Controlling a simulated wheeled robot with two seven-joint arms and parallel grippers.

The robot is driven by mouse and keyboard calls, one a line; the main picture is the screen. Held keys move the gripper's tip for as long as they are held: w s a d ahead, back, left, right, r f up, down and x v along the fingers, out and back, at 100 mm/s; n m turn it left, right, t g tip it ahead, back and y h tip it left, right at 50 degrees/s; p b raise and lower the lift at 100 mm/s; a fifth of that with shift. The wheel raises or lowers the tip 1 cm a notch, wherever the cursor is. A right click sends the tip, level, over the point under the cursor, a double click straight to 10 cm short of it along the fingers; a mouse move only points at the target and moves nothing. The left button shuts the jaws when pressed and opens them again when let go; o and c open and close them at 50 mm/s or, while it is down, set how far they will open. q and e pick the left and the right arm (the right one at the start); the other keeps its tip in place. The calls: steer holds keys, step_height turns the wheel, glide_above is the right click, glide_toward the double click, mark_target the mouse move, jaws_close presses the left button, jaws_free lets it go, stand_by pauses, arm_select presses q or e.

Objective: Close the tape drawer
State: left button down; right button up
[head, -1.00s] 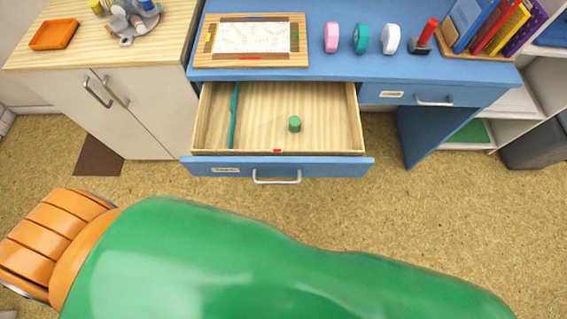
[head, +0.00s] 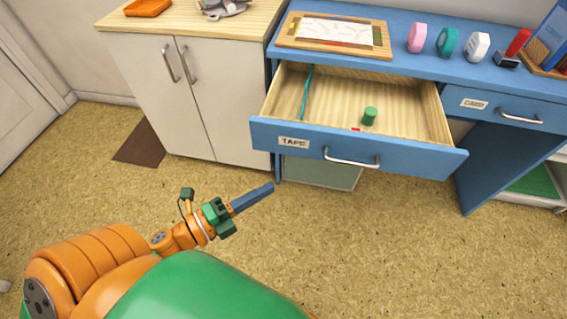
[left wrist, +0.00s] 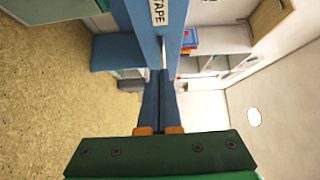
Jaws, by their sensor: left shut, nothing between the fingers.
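The tape drawer (head: 300,143) is pulled open from the blue desk, with a "TAPE" label and a silver handle (head: 352,159) on its front. Inside it lie a green cylinder (head: 370,116) and a thin teal item (head: 307,93). My left gripper (head: 270,187) is shut and empty, in front of and below the left part of the drawer front, apart from it in the head view. In the left wrist view the shut fingers (left wrist: 165,90) point toward the drawer front (left wrist: 145,25) and its handle. My right gripper is not in view.
The desk top (head: 400,72) holds a framed board, several tape rolls and a stamp. A closed drawer (head: 500,110) labelled "CARD" is at the right. A white cabinet (head: 185,100) stands at the left. The floor in front is clear.

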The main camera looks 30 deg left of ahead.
arm_select(q)
steer(key=p, duration=0.2)
glide_toward(319, 147)
steer(key=d, duration=0.4)
steer(key=shift+w+a+b, duration=0.1)
steer(key=shift+w+a, duration=0.1)
steer(key=shift+w, duration=0.65)
steer(key=shift+w+a+b, duration=0.15)
steer(key=shift+w, duration=0.75)
steer(key=shift+w+a+b, duration=0.1)
steer(key=shift+w+a, duration=0.1)
steer(key=shift+w, duration=0.65)
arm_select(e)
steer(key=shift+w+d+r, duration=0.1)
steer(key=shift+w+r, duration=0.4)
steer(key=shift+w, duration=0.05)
arm_select(q)
steer(key=shift+w, duration=0.1)
